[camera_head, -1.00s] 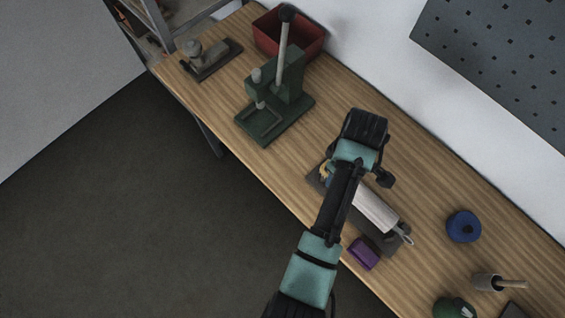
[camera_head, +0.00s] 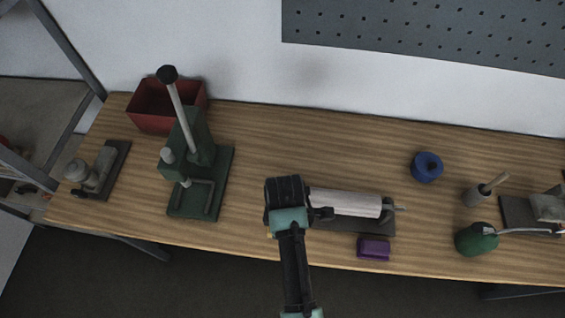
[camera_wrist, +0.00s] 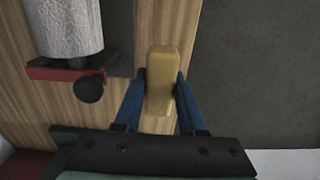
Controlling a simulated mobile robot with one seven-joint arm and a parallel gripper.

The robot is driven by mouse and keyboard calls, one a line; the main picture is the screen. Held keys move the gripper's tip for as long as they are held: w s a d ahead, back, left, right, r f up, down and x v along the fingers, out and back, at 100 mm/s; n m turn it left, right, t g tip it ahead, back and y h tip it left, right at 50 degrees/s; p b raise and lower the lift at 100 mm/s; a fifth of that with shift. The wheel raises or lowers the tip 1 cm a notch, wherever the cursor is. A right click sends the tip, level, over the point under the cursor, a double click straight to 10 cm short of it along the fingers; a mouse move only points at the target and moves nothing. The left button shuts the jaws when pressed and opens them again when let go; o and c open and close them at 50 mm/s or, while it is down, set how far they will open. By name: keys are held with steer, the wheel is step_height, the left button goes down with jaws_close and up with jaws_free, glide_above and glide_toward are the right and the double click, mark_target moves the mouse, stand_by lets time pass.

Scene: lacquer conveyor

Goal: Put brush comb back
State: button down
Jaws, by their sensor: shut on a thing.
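My gripper (camera_wrist: 160,74) is shut on a small yellow-tan block (camera_wrist: 161,82), its blue fingers on both long sides. The block looks like plain wood or plastic; no teeth show, so I cannot tell for certain that it is the brush comb. Wood grain and the dark floor lie behind it in the wrist view. In the head view my wrist hides the fingers and nearly all of the block, at the left end of a device with a pale roller (camera_head: 344,203). The roller is also in the wrist view (camera_wrist: 68,25), left of the block.
A purple block (camera_head: 373,248) lies near the bench's front edge. A green press (camera_head: 187,145), red bin (camera_head: 150,118) and grey tool (camera_head: 100,170) stand left. A blue round object (camera_head: 426,167), brown cup (camera_head: 476,195) and green can (camera_head: 476,239) stand right. Bench behind the roller is clear.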

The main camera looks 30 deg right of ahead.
steer(key=shift+f, duration=2.15)
steer(key=shift+a, duration=0.1)
steer(key=c, duration=0.5)
jaws_free()
steer(key=shift+f, duration=0.15)
